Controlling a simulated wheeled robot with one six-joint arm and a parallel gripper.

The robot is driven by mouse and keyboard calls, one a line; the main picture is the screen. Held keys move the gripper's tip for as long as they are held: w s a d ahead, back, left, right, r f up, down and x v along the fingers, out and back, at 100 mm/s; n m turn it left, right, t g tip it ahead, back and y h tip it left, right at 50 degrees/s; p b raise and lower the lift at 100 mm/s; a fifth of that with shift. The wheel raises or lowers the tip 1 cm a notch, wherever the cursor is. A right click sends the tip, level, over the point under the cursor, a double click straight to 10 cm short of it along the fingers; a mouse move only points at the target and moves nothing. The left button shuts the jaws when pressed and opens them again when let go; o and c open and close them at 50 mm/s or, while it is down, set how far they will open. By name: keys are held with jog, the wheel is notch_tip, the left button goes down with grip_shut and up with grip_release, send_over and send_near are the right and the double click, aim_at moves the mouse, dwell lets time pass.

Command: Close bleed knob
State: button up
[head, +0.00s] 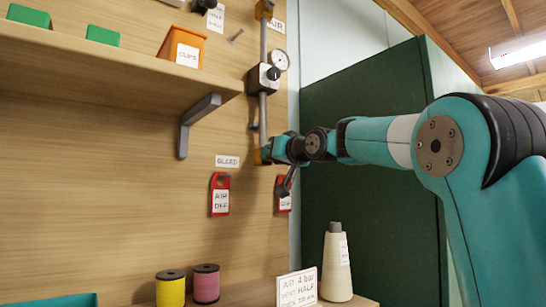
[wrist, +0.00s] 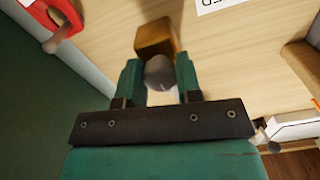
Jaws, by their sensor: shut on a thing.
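The bleed knob (wrist: 159,72) is a rounded grey knob on a brass-coloured block (wrist: 157,37) on the wooden wall in the wrist view. My gripper (wrist: 158,78) is shut on the knob, one teal finger on each side. In the head view my gripper (head: 270,151) is at the lower end of the vertical pipe, and the brass block (head: 258,156) shows just left of it. The knob itself is hidden there by my gripper. A white label (head: 227,161) that seems to read BLEED is left of the block. The knob's turn angle cannot be told.
A gauge (head: 280,61) and regulator (head: 263,78) sit higher on the pipe (head: 263,110). Red tags hang below, one marked AIR OFF (head: 220,195), another (head: 284,193) close under my wrist. A shelf (head: 120,62) juts out upper left. A green cabinet (head: 370,180) stands behind my arm.

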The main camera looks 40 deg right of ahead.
jog(key=o, duration=0.9)
jog(key=shift+f, duration=0.1)
jog(key=shift+o, duration=0.2)
jog(key=shift+s, duration=0.1)
jog(key=s+b, duration=0.4)
jog(key=s, duration=1.3)
jog(key=shift+d, duration=0.25)
jog(key=shift+s, duration=0.1)
